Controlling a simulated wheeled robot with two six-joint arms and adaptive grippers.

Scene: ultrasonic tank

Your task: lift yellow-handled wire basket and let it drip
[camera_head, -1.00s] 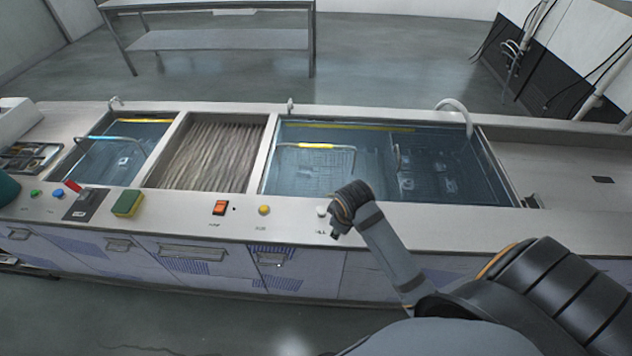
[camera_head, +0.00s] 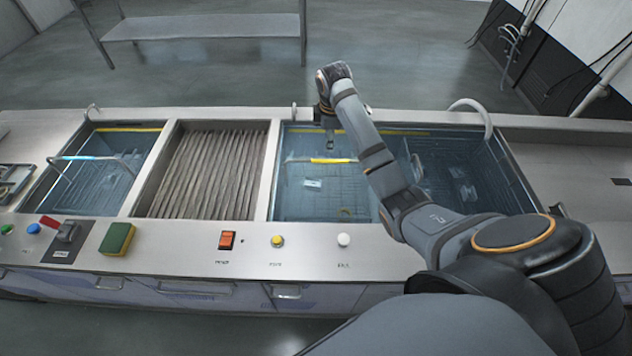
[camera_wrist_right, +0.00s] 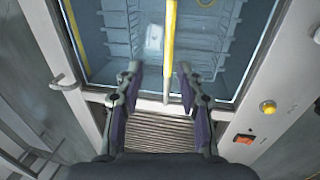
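The wire basket with the yellow grip on its handle (camera_head: 333,161) sits in the middle tank, its handle above the water and its body under it. The yellow grip also shows in the right wrist view (camera_wrist_right: 169,45). My right gripper (camera_head: 329,140) hangs over this tank near the handle, pointing down. In the right wrist view my right gripper (camera_wrist_right: 158,85) is open, with the handle's line running between its fingers. I cannot tell whether they touch it. My left gripper is not in view.
A blue-handled basket (camera_head: 85,158) sits in the left tank. A slatted section (camera_head: 207,170) lies between the tanks. A curved spout (camera_head: 475,108) stands at the right back. A sponge (camera_head: 117,238), an orange switch (camera_head: 227,240) and buttons line the front panel.

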